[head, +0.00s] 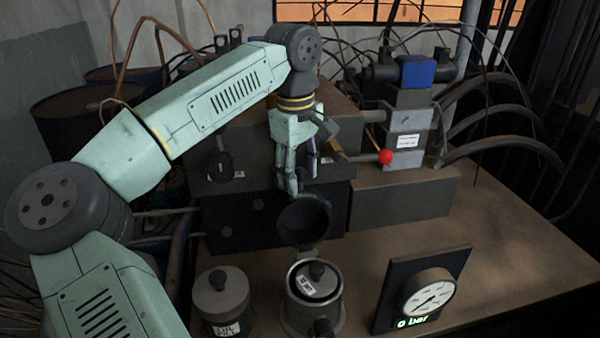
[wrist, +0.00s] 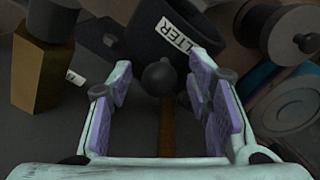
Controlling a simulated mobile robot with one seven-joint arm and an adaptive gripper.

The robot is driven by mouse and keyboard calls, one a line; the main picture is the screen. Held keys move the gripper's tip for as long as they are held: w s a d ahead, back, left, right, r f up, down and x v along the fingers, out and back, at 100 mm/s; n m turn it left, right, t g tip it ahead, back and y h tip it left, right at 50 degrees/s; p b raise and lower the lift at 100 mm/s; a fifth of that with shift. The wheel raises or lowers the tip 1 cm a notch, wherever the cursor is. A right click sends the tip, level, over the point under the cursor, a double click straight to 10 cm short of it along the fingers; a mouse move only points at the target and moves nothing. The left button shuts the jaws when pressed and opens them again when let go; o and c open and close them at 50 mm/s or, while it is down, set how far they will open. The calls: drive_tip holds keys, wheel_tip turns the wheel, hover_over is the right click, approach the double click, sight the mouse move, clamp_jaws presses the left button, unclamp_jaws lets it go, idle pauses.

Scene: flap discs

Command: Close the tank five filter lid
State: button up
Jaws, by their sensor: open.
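The filter lid (head: 304,221) is a dark round cup, standing tilted up with its hollow side toward the head camera. It sits just behind a round pot (head: 301,309), with a small bracket between them. In the wrist view, a dark cylindrical body (wrist: 150,32) bears a white label ending in "LTER". A dark round knob (wrist: 160,77) shows between my fingers, apart from both pads. My gripper (head: 297,184) is open and points down behind the lid; its purple pads (wrist: 160,112) show in the wrist view. I cannot read a tank number.
A lidded pot (head: 221,304) stands at the left. A gauge (head: 428,296) on a dark plate reads "0 bar" at the right. The bench (head: 510,230) is clear at the right.

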drive_tip(key=shift+f, duration=0.35)
drive_tip(key=shift+c, duration=0.3)
clamp_jaws()
idle(0.5)
